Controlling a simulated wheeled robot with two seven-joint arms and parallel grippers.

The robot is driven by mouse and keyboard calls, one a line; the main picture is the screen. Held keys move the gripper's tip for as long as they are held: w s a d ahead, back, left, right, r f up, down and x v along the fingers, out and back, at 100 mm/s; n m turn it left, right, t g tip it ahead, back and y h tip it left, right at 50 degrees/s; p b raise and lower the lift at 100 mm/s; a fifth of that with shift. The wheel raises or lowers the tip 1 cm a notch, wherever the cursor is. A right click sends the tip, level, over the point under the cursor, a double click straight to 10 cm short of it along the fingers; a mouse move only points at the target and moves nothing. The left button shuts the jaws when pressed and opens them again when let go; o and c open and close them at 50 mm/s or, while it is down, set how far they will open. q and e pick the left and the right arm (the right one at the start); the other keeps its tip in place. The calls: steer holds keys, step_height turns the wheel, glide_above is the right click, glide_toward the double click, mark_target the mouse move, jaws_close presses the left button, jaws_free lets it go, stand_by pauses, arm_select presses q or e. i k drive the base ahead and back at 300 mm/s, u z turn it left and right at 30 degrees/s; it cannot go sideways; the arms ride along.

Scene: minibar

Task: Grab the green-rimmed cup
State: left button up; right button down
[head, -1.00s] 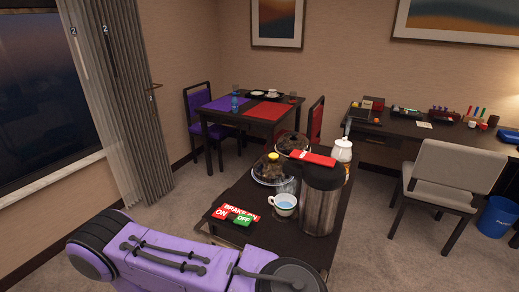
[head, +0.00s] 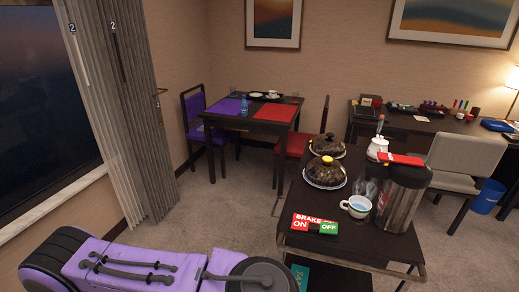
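A pale cup (head: 357,207) with a handle and a bluish inside stands upright on the near dark cart (head: 345,250). It is close to the cart's front edge, just left of a large dark canister (head: 400,200). The colour of its rim is hard to make out at this size. Another small white cup (head: 274,94) sits on the far dining table; its rim is too small to judge. A purple arm link of mine crosses the bottom left, apart from the cart. Neither of my grippers shows in the head view.
A red-and-green brake sign (head: 314,224) is on the cart's front left. Two covered dishes (head: 325,172) and a white pot (head: 377,149) stand behind the cup. A grey chair (head: 462,165) is at right. Carpet (head: 225,205) left of the cart is clear.

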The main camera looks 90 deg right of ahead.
mark_target(359, 207)
steer(key=z, duration=2.2)
